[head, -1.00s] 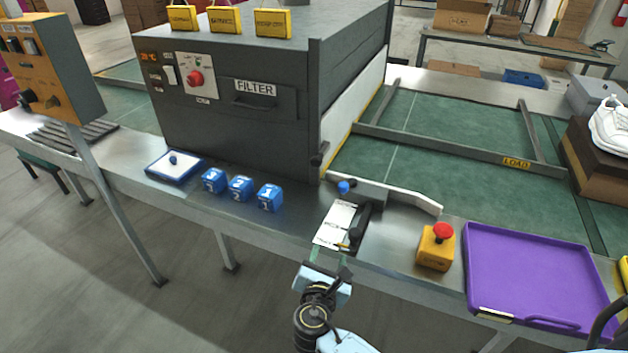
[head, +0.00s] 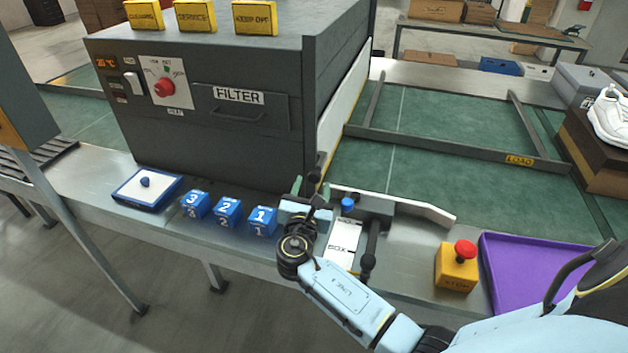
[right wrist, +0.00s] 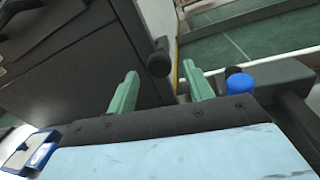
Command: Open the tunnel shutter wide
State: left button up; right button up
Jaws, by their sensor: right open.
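The dark tunnel box (head: 215,110) has a white shutter panel (head: 345,100) on its right side, facing the green belt. The panel covers that side. A black knob (right wrist: 158,58) is at the tunnel's near right corner, by the panel's front edge. My right gripper (head: 311,189) is over the table edge at this corner, open and empty. In the right wrist view its green fingers (right wrist: 162,88) point at the knob, which shows beyond and between the tips. I see no contact. My left gripper is not in view.
A blue peg (head: 347,203), a label card (head: 343,240) and a black lever (head: 370,245) are right of the gripper. Blue numbered blocks (head: 227,212) stand to its left. A yellow stop button box (head: 456,268) and purple tray (head: 540,265) are further right.

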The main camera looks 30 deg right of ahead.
aim_at(314, 180)
jog(key=x, duration=0.2)
jog(key=shift+w+d, duration=0.2)
jog(key=shift+w, duration=0.05)
jog(key=shift+w+d, duration=0.4)
jog(key=c, duration=0.4)
grip_shut()
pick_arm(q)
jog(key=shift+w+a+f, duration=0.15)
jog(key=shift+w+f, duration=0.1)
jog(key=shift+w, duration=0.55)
